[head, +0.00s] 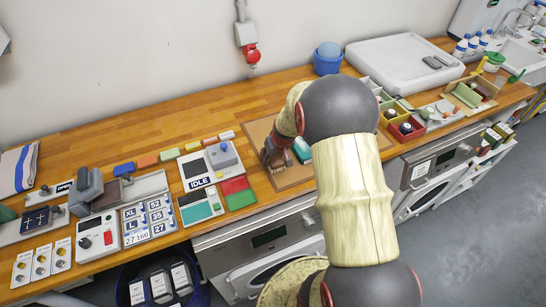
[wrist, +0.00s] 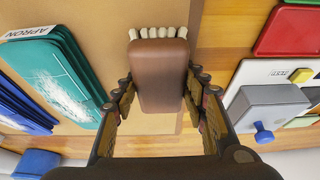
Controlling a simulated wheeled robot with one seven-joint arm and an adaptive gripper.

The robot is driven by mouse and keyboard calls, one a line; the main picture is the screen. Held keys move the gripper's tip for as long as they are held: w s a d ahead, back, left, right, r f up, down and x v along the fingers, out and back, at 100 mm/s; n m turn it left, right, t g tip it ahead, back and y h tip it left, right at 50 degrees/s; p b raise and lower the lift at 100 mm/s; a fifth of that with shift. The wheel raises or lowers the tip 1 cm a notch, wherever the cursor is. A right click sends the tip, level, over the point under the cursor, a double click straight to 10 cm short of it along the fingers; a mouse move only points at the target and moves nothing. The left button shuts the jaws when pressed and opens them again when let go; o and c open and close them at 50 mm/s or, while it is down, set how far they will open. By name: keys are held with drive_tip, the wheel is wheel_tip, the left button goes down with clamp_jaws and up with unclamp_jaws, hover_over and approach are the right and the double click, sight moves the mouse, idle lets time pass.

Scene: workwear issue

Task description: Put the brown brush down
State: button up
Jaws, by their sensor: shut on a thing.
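The brown brush (wrist: 159,75) shows in the wrist view, with a smooth brown back and a row of pale bristles at its far edge. My gripper (wrist: 160,108) has a finger on each side of it and is shut on it. A tan mat or board (wrist: 110,20) lies beneath the brush; whether the brush touches it I cannot tell. In the head view my gripper (head: 277,150) is low over the tan board (head: 290,180) on the wooden counter, and my arm hides part of it.
A teal packet marked APRON (wrist: 58,75) lies left of the brush in the wrist view, with blue items (wrist: 20,108) beyond. A grey device with a blue knob (wrist: 268,108) stands to the right, near a red tray (wrist: 290,32). Bare counter (head: 190,112) shows behind the devices.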

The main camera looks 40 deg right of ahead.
drive_tip(key=shift+s+f+b, duration=0.1)
drive_tip(key=shift+f+b, duration=0.45)
drive_tip(key=shift+b, duration=0.2)
drive_tip(key=o, duration=1)
drive_tip(key=shift+f, duration=0.15)
drive_tip(key=shift+r, duration=0.2)
